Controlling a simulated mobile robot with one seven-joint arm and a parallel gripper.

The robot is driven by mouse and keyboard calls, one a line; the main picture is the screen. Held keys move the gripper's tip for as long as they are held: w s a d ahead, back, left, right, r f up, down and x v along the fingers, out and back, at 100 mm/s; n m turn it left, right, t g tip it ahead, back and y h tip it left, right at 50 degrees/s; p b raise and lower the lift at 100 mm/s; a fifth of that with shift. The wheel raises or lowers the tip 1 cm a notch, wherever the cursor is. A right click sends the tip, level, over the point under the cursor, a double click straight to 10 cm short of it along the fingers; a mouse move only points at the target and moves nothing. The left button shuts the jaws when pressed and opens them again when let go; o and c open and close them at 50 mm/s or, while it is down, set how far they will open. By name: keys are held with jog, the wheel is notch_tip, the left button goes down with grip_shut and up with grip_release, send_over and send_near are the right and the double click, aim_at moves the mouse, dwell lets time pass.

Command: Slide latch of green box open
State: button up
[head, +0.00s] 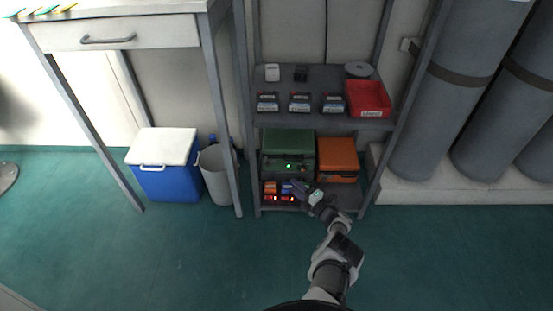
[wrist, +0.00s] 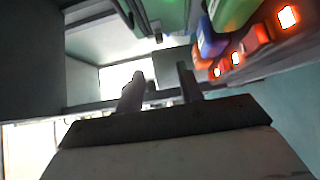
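The green box (head: 288,150) sits on the lower shelf of the rack, with a lit green light on its front. Its latch is too small to make out in the head view. Part of a green surface, likely the box, shows at the top of the wrist view (wrist: 172,14).
An orange box (head: 337,159) stands right of the green box. Small orange and blue items with red lights (head: 271,188) lie in front, close to my gripper; they also show at right in the wrist view (wrist: 255,40). The upper shelf (head: 320,78) hangs above.

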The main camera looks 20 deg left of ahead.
aim_at(268, 164)
jog(key=shift+w+a+b, duration=0.3)
jog(key=shift+a, duration=0.15)
jog(key=shift+b+x, duration=3.7)
jog(key=shift+x, duration=2.7)
jog(key=shift+c, duration=0.5)
grip_shut()
